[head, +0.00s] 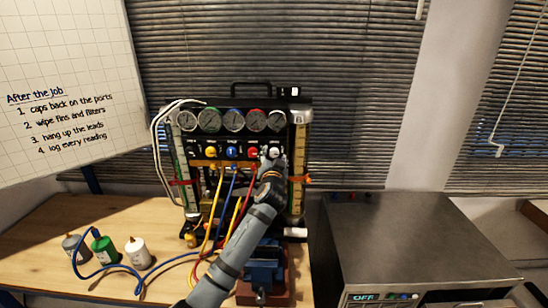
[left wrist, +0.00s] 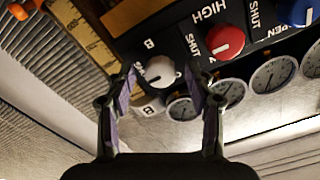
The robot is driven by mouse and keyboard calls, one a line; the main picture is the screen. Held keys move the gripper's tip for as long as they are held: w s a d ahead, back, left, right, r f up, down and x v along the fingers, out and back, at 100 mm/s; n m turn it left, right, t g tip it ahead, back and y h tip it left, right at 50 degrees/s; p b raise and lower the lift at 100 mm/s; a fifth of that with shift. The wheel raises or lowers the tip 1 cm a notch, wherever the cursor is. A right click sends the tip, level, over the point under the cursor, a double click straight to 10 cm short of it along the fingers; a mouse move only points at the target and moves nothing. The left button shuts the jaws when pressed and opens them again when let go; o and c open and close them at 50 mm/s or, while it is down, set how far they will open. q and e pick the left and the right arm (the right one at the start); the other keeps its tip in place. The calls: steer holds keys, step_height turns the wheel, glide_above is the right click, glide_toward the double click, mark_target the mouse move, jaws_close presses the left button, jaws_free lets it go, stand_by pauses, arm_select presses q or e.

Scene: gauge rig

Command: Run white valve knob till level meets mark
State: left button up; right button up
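The white valve knob (left wrist: 160,71) sits on the black panel of the gauge rig, beside the red knob (left wrist: 223,42). My left gripper (left wrist: 162,72) is open, with a finger on either side of the white knob and visible gaps to it. In the head view my left gripper (head: 271,168) is at the panel's right end and partly covers the white knob (head: 275,152). A column with a yellow scale (head: 299,160) stands at the rig's right side, with an orange-red band (head: 299,179) around it. The liquid level cannot be made out. My right gripper is not in view.
Several round gauges (head: 232,120) line the rig above the knobs. Yellow, blue and red hoses (head: 231,195) hang in front. Grey, green and white bottles (head: 138,252) stand on the wooden bench (head: 40,225) at left. A metal box (head: 410,240) stands at right.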

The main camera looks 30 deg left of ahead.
arm_select(q)
steer(key=shift+s+d, duration=0.2)
steer(key=shift+s, duration=0.1)
steer(key=v, duration=1.1)
steer(key=shift+s+d+f, duration=0.1)
steer(key=shift+s, duration=0.05)
